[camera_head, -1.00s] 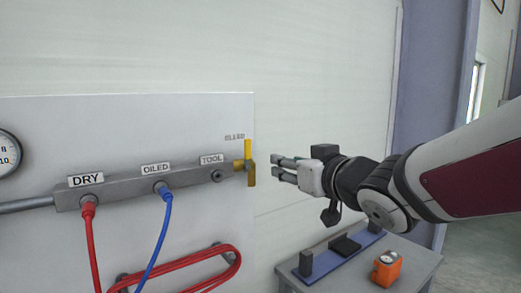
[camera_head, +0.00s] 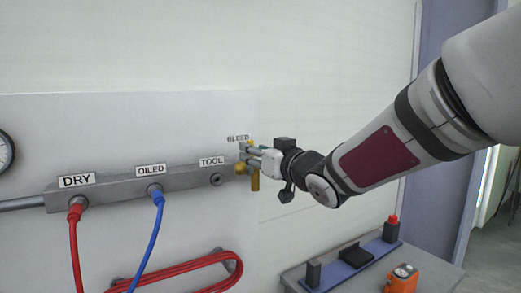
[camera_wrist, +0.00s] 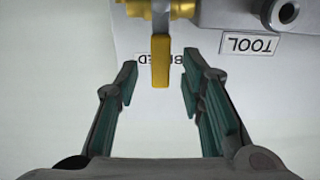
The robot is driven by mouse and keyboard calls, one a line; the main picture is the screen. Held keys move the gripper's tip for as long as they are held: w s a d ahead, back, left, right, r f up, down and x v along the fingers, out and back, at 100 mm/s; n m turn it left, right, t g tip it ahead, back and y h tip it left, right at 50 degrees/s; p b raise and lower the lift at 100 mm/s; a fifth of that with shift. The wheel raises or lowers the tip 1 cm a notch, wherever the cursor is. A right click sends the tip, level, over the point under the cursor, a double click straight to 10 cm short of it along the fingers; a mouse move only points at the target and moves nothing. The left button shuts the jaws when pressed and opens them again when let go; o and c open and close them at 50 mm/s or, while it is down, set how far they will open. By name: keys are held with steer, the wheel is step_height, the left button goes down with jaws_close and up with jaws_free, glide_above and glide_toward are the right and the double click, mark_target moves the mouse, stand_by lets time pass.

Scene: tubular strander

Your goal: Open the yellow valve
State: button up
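The yellow valve (camera_head: 255,180) is at the right end of the grey manifold, below the BLEED label. In the wrist view its yellow lever (camera_wrist: 161,62) points toward my gripper, and its brass body is at the top edge. My gripper (camera_head: 247,153) is at the valve in the head view and partly hides it. In the wrist view my gripper (camera_wrist: 158,82) is open, with one finger on each side of the lever's end. Gaps show between the lever and both fingers, so nothing is held.
The grey manifold (camera_head: 120,188) carries DRY, OILED and TOOL labels, with a red hose (camera_head: 76,245) and a blue hose (camera_head: 152,235) plugged in. A bench (camera_head: 300,275) at lower right holds a blue rack and an orange device (camera_head: 401,279). The wall right of the panel is clear.

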steer(key=shift+x, duration=1.45)
jaws_close()
